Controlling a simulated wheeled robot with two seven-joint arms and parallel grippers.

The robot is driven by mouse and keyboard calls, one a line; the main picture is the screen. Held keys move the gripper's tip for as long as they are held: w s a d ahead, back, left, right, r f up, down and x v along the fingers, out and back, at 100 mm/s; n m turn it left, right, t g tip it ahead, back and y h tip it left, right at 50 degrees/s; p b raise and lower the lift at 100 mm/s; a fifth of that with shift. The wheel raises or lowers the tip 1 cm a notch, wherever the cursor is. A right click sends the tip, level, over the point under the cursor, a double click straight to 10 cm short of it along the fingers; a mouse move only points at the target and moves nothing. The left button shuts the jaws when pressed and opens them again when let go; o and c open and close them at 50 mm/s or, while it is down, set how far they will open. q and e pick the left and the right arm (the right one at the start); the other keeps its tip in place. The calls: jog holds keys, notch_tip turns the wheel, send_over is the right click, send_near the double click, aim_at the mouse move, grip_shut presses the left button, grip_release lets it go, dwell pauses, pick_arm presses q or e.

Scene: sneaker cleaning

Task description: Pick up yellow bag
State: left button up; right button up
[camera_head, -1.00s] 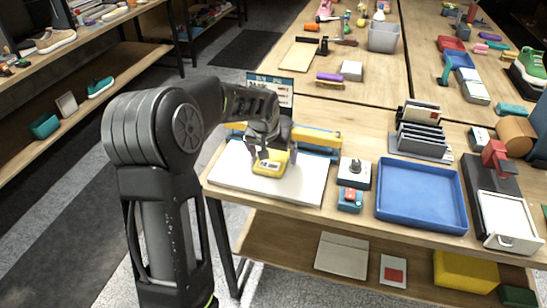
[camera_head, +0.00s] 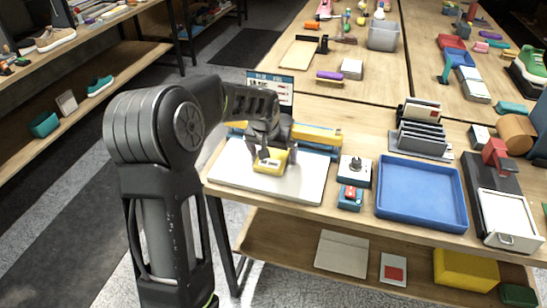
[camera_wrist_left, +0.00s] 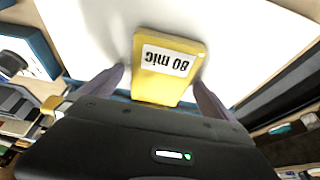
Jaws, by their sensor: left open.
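The yellow bag (camera_head: 270,160) is a small flat yellow block with a white label, lying on a white board (camera_head: 305,186) at the table's near left corner. In the left wrist view the bag (camera_wrist_left: 167,84) carries a label reading "80 mic". My left gripper (camera_head: 267,158) is over the bag from above. In the left wrist view its two fingers (camera_wrist_left: 162,88) stand on either side of the bag, open, with gaps between fingers and bag. The gripper hides part of the bag's far end. My right gripper is not in view.
A blue and yellow sealer-like device (camera_head: 318,139) stands just behind the board. A small knob box (camera_head: 354,171), a red-buttoned box (camera_head: 350,197) and a blue tray (camera_head: 420,195) stand to the right. A shelf (camera_head: 300,244) runs below the tabletop.

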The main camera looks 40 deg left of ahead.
pick_arm(q)
jog(key=shift+c, duration=0.2)
jog(key=c, duration=1.5)
jog(key=shift+c, duration=0.2)
jog(key=shift+r+p, duration=0.35)
